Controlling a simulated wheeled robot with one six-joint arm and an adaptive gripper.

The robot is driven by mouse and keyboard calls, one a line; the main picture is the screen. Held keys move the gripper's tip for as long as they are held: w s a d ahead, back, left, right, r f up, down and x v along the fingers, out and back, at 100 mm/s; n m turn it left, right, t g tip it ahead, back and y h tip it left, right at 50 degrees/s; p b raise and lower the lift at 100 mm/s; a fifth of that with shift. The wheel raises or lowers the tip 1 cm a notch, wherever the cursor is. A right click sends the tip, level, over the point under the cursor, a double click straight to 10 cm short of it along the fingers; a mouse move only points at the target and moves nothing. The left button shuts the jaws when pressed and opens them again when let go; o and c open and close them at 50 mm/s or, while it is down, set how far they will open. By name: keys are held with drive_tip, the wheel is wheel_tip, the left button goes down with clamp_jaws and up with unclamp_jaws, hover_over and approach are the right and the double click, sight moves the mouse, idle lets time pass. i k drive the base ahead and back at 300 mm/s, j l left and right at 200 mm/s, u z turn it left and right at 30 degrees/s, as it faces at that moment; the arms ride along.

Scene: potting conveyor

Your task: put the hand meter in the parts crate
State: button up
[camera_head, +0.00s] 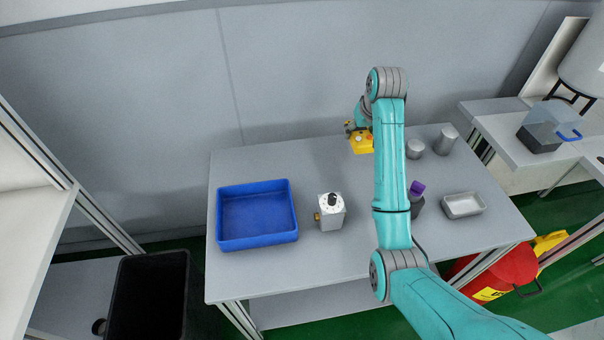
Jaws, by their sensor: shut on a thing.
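The hand meter appears to be the yellow device (362,144) at the back of the table, right of the middle. My gripper (352,129) is at its upper left edge, mostly hidden behind my arm, and is shut on it. Whether the meter touches the table I cannot tell. The parts crate appears to be the blue open tray (258,239) on the left of the table, and it looks empty. It lies to the left and nearer than my gripper.
A white box with a black knob (331,212) stands right of the blue crate. Grey cylinders (444,140), a purple-topped container (417,188) and a small metal tray (463,205) are at the right. The table (285,172) is clear behind the crate and box.

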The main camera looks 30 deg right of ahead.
sight(269, 216)
drive_tip(key=j, duration=0.6)
drive_tip(key=k+j, duration=0.15)
drive_tip(key=j, duration=1)
